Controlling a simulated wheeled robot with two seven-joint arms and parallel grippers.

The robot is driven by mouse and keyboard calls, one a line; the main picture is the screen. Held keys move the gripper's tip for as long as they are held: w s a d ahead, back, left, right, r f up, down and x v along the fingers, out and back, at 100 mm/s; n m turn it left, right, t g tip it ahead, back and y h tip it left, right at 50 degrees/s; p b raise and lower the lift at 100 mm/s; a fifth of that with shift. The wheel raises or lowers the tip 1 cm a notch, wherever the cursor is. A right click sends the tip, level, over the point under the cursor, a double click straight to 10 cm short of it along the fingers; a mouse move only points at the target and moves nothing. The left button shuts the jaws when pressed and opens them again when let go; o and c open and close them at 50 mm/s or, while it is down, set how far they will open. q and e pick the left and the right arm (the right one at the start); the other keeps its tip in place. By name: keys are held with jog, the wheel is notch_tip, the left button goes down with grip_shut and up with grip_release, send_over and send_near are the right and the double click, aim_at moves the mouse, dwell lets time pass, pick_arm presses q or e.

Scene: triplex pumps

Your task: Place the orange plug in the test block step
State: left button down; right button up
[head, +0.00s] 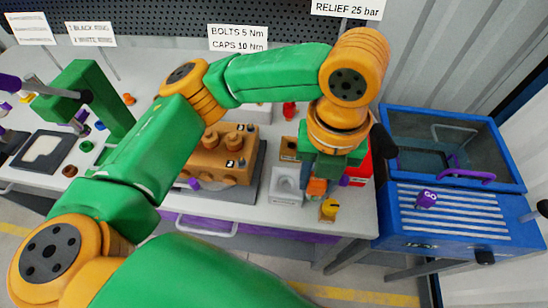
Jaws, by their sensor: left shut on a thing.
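My left arm reaches from the left, and its gripper (317,181) points down over the right end of the bench. It is shut on the orange plug (317,187), a small orange piece showing below the green hand. The hand hides part of the plug and what lies right behind it. A pale grey block (286,183), probably the test block, stands just left of the gripper. I cannot tell its step clearly, nor whether the plug touches anything. My right gripper is not in view.
A yellow-topped piece (329,208) stands at the bench's front edge. A red block (356,168) is right of the hand. The orange-brown pump body (220,158) sits to the left. A blue cabinet (450,215) with a raised clear lid stands right of the bench (250,211).

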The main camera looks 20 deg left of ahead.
pick_arm(q)
jog(key=w+a+f, duration=0.1)
jog(key=a+f, duration=0.1)
jog(key=f, duration=0.1)
jog(key=w+a+f+p, duration=0.1)
jog(key=w+a+f, duration=0.1)
jog(key=f, duration=0.1)
jog(key=w+a+f, duration=0.2)
jog(key=f, duration=0.2)
jog(key=shift+w+a, duration=0.1)
jog(key=shift+a, duration=0.25)
jog(key=shift+f, duration=0.25)
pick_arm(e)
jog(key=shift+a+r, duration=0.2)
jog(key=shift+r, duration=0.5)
pick_arm(q)
jog(key=shift+f, duration=0.1)
jog(key=c, duration=0.5)
grip_release()
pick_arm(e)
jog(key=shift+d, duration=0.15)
